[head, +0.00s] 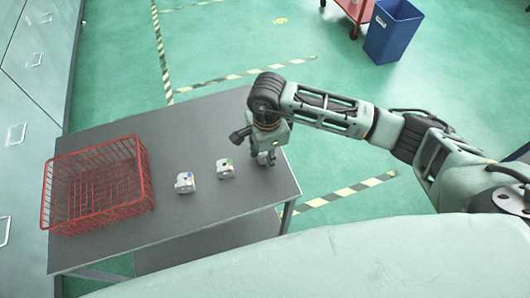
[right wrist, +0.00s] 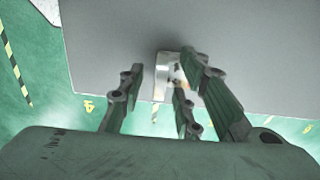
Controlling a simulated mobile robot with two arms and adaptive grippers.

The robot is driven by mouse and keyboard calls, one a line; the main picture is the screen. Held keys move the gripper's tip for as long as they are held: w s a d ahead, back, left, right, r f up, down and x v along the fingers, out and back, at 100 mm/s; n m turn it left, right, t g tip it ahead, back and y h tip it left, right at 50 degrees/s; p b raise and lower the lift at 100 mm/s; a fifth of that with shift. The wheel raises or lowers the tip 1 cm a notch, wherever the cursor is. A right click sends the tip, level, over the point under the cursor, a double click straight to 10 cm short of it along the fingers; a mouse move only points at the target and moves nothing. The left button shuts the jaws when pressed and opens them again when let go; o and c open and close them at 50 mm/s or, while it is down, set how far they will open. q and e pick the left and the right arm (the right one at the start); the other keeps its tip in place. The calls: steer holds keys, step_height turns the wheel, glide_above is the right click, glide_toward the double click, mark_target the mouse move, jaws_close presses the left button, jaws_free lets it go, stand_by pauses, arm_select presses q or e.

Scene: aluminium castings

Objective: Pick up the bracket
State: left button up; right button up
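A pale metal casting (right wrist: 162,82), which looks like the bracket, lies on the grey table between the spread fingers of my right gripper (right wrist: 167,72) in the right wrist view. One finger is left of it and two are right of it, partly covering it. In the head view my right gripper (head: 265,157) points down over the table's right part, and the casting there is mostly hidden by it. The gripper looks open; I cannot tell whether a finger touches the casting. My left gripper is not in view.
Two other pale castings stand left of the gripper, one with a green mark (head: 225,169) and one with a blue mark (head: 185,183). A red wire basket (head: 98,187) stands at the table's left. The table (head: 190,125) is clear behind. A blue bin (head: 392,32) stands on the floor.

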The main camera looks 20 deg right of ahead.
steer(key=shift+c, duration=0.2)
jaws_close()
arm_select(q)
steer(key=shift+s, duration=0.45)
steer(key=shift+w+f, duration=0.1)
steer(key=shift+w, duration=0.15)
arm_select(e)
steer(key=shift+r, duration=0.1)
